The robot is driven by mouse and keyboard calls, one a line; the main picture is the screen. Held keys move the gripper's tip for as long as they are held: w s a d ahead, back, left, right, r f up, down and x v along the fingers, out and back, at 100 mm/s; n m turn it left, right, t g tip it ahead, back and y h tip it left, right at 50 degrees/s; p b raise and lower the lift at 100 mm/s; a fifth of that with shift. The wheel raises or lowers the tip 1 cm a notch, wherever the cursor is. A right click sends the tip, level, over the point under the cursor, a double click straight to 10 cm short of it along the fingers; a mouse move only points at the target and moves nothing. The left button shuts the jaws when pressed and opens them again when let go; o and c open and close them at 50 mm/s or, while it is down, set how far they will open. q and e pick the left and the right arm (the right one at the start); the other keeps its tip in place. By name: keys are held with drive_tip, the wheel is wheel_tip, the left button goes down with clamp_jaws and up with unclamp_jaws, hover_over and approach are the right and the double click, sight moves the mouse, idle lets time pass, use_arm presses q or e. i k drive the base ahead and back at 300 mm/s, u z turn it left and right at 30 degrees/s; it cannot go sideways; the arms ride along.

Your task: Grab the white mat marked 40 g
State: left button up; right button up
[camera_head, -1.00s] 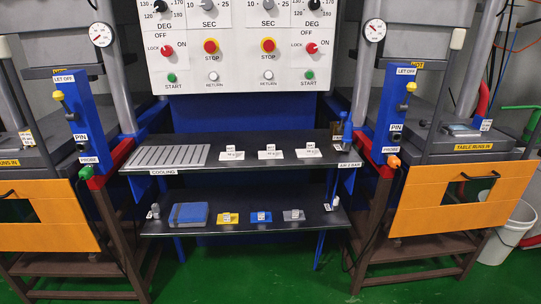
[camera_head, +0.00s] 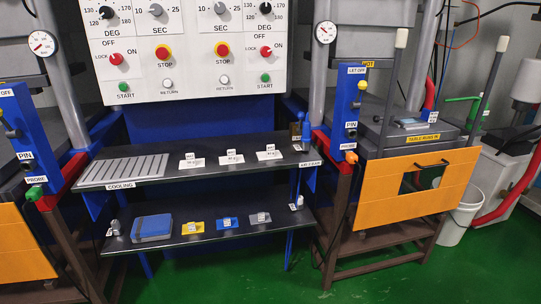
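Several white mats lie in a row on the upper black shelf (camera_head: 215,181) in the middle of the head view. One is the left white mat (camera_head: 188,164), one the middle white mat (camera_head: 229,160), one the right white mat (camera_head: 266,156). Each has a small white label standing at its back edge and tiny print on its face. The print is too small to read, so I cannot tell which is marked 40 g. Neither of my grippers shows in the view.
A grey slatted cooling rack (camera_head: 124,169) fills the shelf's left end. The lower shelf (camera_head: 200,238) holds a blue-grey block (camera_head: 152,227) and yellow (camera_head: 193,227), blue (camera_head: 227,223) and grey (camera_head: 260,218) pieces. Presses with orange guards (camera_head: 415,190) flank the shelves. Green floor lies in front.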

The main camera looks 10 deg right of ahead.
sight(231, 158)
drive_tip(key=u, duration=0.9)
drive_tip(key=i, duration=1.85)
drive_tip(key=z, duration=0.55)
